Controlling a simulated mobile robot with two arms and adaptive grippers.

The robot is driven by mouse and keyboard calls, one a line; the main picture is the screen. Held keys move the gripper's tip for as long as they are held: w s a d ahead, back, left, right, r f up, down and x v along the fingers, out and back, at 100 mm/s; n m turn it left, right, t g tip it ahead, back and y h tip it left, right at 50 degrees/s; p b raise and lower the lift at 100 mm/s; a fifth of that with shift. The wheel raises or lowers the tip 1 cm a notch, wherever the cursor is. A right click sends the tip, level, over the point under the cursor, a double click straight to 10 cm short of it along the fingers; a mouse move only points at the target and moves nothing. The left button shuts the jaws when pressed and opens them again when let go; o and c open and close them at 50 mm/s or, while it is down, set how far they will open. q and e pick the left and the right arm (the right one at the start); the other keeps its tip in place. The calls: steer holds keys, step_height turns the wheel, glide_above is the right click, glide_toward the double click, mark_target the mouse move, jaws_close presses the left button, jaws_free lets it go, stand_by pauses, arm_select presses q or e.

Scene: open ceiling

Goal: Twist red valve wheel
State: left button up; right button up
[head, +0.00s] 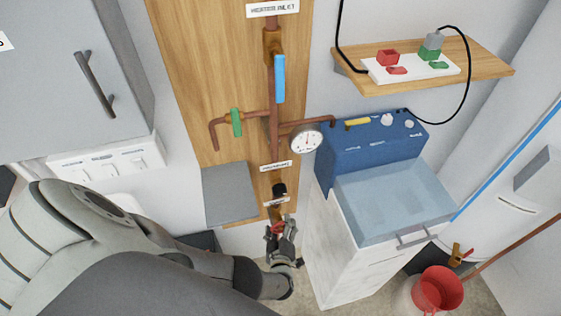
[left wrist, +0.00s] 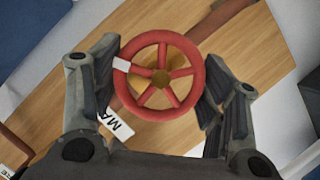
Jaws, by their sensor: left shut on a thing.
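The red valve wheel (left wrist: 161,77) is a round rim with several spokes and a brown hub. It fills the middle of the left wrist view, with a white mark on its left rim. My left gripper (head: 281,229) is at the low end of the vertical copper pipe (head: 273,90) in the head view. Its fingers stand on both sides of the wheel, shut on its rim. In the head view only a small red part of the wheel (head: 277,227) shows behind the fingers. My right gripper is in neither view.
A blue-topped cabinet (head: 352,160) stands close right of my left gripper. A pressure gauge (head: 306,138), a green handle (head: 236,123) and a blue lever (head: 279,80) sit on the pipes above. A red bucket (head: 437,289) stands on the floor at right.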

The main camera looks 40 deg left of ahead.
arm_select(q)
steer(key=shift+m+g, duration=0.3)
steer(key=shift+m, duration=0.1)
stand_by(0.3)
steer(key=o, duration=1)
steer(key=shift+o, duration=0.2)
